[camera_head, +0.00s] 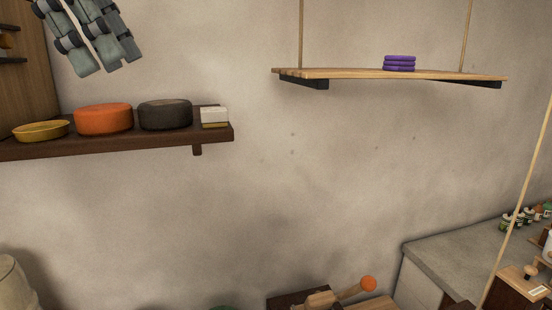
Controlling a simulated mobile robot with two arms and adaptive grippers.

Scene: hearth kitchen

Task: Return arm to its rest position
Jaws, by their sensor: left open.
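My left gripper (97,62) is at the top left of the head view, with its fingers pointing down. Its two fingers are a little apart at the tips and nothing shows between them. It hangs above the dark wall shelf (218,135), clear of the things on it. The rest of the left arm is cut off by the top edge. My right gripper is not in view.
The dark shelf holds a yellow dish (41,131), an orange round container (103,119), a dark round container (165,115) and a small white block (214,117). A hanging wooden shelf (340,73) bears a purple stack (399,63). A grey counter (440,252) is lower right.

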